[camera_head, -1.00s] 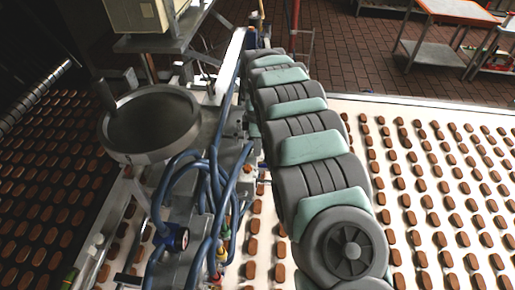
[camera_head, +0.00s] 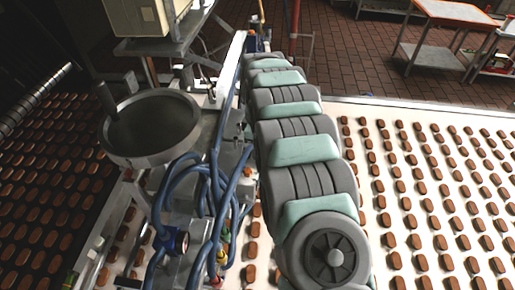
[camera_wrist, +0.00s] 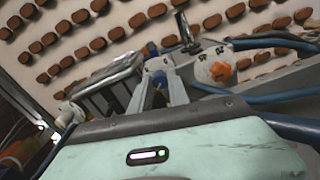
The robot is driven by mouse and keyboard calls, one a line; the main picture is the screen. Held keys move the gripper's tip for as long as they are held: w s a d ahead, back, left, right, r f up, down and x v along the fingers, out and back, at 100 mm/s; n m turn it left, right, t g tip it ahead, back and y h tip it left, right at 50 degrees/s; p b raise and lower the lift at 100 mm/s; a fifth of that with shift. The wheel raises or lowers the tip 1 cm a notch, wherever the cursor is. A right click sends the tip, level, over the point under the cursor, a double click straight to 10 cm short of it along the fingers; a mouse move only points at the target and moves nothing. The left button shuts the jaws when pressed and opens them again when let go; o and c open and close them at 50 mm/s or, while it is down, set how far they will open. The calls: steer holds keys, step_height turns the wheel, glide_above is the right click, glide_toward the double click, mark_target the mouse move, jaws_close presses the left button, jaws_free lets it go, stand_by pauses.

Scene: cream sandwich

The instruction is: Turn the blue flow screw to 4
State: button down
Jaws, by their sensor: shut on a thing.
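In the wrist view, the teal body of my gripper (camera_wrist: 156,100) fills the bottom. Its fingers reach up to a small blue part, which I take for the blue flow screw (camera_wrist: 160,80). The gripper is shut on this part, and the fingers hide much of it. In the head view, my segmented arm covers the right side of the machine, and I cannot make out the fingers or the screw there.
An orange knob (camera_wrist: 221,71) on a white fitting sits right of the fingers, with blue hoses (camera_wrist: 265,97) close by. The head view shows a round bowl (camera_head: 152,128), more blue hoses (camera_head: 213,180) and belts with many brown biscuits. A bench (camera_head: 450,12) stands beyond.

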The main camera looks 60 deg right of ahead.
steer(key=c, duration=1.3)
jaws_free()
steer(key=shift+o, duration=0.2)
steer(key=shift+r, duration=0.1)
